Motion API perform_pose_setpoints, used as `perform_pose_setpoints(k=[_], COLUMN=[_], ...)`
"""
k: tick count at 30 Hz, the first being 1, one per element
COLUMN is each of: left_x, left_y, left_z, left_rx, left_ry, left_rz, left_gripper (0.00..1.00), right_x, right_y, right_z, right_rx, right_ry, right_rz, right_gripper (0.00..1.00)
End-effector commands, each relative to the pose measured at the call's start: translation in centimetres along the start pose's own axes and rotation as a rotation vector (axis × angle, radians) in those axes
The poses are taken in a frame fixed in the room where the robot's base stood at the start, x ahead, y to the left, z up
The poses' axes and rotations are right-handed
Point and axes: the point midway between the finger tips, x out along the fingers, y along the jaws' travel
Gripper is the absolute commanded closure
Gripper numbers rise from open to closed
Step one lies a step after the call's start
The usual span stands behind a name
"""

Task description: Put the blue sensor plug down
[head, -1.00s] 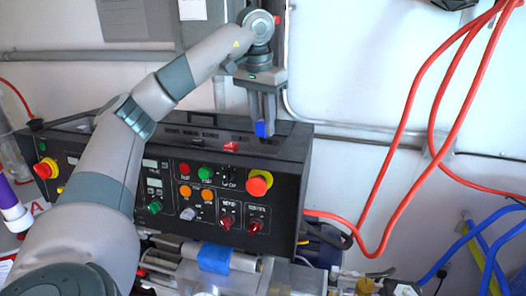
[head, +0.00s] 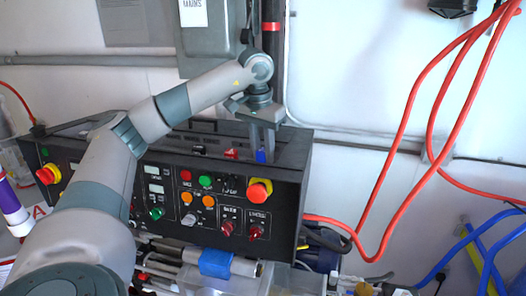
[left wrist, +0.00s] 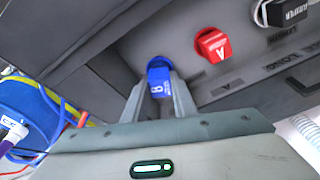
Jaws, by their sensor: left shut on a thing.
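The blue sensor plug (head: 260,156), marked B, is between the fingers of my left gripper (head: 262,148), which is shut on it. It also shows in the left wrist view (left wrist: 158,80) between the two grey fingers. My gripper points down at the top of the black control box (head: 160,143), near its right end. I cannot tell whether the plug touches the box top. A red plug (left wrist: 213,46), marked A, is to the right of the blue plug in the left wrist view. My right gripper is not in view.
A black plug (left wrist: 287,11) is beyond the red one. The control box front carries buttons, knobs and a red emergency stop (head: 259,190) below my gripper. Red cables (head: 425,150) hang along the wall at right. Grey pipes run close behind the box.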

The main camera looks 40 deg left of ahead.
Motion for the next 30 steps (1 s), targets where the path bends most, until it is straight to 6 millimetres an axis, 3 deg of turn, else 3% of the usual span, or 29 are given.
perform_pose_setpoints(k=[10, 11, 12, 13, 24, 30], left_x=[0.9, 0.9, 0.9, 0.9, 0.7, -0.5], left_y=[0.0, 0.0, 0.0, 0.0, 0.0, 0.0], left_z=[0.1, 0.1, 0.1, 0.1, 0.1, 0.0], left_rx=[-0.001, 0.000, 0.000, 0.000, 0.000, 0.000], left_ry=[0.001, 0.001, 0.001, 0.001, 0.002, 0.004], left_rz=[0.000, 0.000, 0.000, 0.000, 0.000, 0.001], left_gripper=[0.98, 0.69, 0.59, 0.57, 0.57, 0.57], right_x=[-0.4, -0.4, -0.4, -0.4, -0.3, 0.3], right_y=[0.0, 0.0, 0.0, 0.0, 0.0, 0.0], right_z=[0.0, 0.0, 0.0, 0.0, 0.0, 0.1], right_rx=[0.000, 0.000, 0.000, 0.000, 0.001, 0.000], right_ry=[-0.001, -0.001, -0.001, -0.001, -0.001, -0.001], right_rz=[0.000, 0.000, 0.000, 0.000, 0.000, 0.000], right_gripper=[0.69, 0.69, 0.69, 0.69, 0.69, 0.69])
